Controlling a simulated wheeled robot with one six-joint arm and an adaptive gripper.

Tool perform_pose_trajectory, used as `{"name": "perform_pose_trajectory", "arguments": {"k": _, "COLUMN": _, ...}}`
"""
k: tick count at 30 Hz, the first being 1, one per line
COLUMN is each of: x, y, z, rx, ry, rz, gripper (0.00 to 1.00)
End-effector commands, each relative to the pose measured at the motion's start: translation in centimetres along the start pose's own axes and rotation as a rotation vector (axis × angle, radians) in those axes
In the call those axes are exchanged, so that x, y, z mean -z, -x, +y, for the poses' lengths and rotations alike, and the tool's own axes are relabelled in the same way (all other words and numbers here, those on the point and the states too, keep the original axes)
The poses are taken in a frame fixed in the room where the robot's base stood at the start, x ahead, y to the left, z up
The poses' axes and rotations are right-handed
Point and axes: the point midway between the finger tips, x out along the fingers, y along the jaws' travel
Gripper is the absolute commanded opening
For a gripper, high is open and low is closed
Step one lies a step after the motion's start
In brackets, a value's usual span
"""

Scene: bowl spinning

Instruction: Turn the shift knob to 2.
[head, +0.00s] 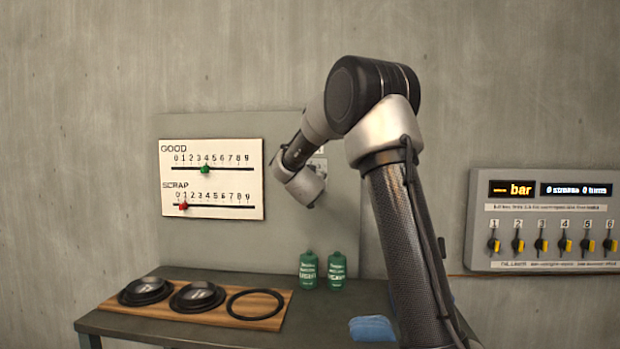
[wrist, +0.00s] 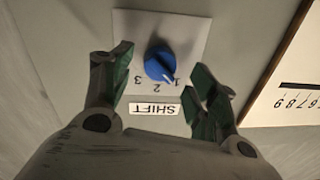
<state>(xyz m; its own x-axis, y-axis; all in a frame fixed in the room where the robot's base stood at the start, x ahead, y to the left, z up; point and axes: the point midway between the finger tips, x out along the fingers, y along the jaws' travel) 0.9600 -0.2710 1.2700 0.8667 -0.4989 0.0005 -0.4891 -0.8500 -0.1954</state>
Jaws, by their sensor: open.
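The blue shift knob (wrist: 160,66) sits on a white plate (wrist: 190,27) marked 1, 2 and 3, with a SHIFT label (wrist: 153,108) beside it. Its white pointer line appears to point toward the 1. My gripper (wrist: 161,74) is open, with one green-padded finger on each side of the knob in the picture. Gaps show between fingers and knob, and I cannot tell the depth between them. In the head view my wrist (head: 303,186) is at the wall panel and hides the knob; only part of the plate (head: 318,166) shows.
A GOOD/SCRAP scale board (head: 212,180) with green and red sliders is left of my wrist. Below, a table (head: 140,328) holds a wooden board (head: 284,296) with dark round items, two green bottles (head: 308,270) and a blue cloth (head: 371,329). A switch box (head: 545,222) is at right.

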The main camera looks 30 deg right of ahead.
Motion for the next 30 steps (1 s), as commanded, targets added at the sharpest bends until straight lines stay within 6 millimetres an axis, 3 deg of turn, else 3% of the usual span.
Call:
{"name": "perform_pose_trajectory", "arguments": {"k": 6, "x": 0.0, "y": -2.5, "z": 0.0, "rx": 0.000, "ry": 0.001, "rz": 0.000, "gripper": 0.59}}
{"name": "perform_pose_trajectory", "arguments": {"k": 15, "x": 0.0, "y": -2.8, "z": 0.0, "rx": 0.001, "ry": 0.001, "rz": -0.001, "gripper": 0.59}}
{"name": "perform_pose_trajectory", "arguments": {"k": 23, "x": 0.0, "y": -2.8, "z": 0.0, "rx": 0.001, "ry": 0.000, "rz": -0.001, "gripper": 0.14}}
{"name": "perform_pose_trajectory", "arguments": {"k": 30, "x": 0.0, "y": -2.8, "z": 0.0, "rx": 0.001, "ry": -0.012, "rz": 0.000, "gripper": 0.14}}
